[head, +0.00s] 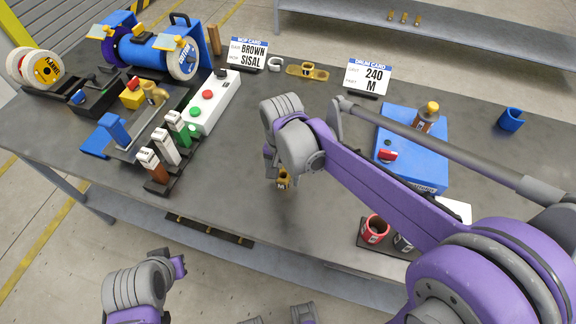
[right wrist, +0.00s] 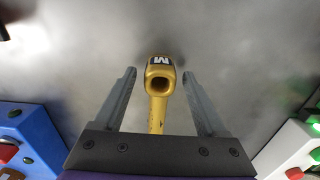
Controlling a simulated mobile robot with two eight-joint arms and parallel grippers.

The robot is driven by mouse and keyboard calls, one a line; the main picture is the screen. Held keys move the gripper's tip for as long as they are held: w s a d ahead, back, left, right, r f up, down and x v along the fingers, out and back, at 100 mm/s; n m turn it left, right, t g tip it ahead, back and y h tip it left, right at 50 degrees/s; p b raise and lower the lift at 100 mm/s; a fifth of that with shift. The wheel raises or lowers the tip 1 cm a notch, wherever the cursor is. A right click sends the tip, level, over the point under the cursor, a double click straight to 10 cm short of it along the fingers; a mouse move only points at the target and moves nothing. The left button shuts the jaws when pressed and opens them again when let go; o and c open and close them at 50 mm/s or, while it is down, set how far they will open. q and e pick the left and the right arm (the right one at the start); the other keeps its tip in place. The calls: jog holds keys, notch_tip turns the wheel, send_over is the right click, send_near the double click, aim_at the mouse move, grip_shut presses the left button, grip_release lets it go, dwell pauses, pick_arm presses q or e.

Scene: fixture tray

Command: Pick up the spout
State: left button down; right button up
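A yellow spout (head: 283,180) with a white-and-black M label is on the grey table, partly hidden by my right arm in the head view. In the right wrist view the spout (right wrist: 160,82) shows its open round mouth and a narrow body running back toward the palm. My right gripper (right wrist: 159,76) is open, with one finger on each side of the spout and a visible gap on both sides. In the head view my right gripper (head: 276,172) is just above the spout, mostly hidden by its own wrist. My left arm shows at the bottom left, but its fingers do not.
A red ring piece (head: 374,231) stands in a dark holder at the front edge. A blue machine box (head: 418,150) is to the right, a button box (head: 213,102) to the left. A blue piece (head: 511,119) stands far right. The front middle of the table is clear.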

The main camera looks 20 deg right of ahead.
grip_shut()
jog(key=shift+r, duration=0.15)
dwell(0.4)
notch_tip(320, 180, up, 10)
jog(key=shift+p, duration=0.35)
jog(key=shift+c, duration=1.8)
grip_release()
grip_shut()
jog(key=shift+f, duration=0.2)
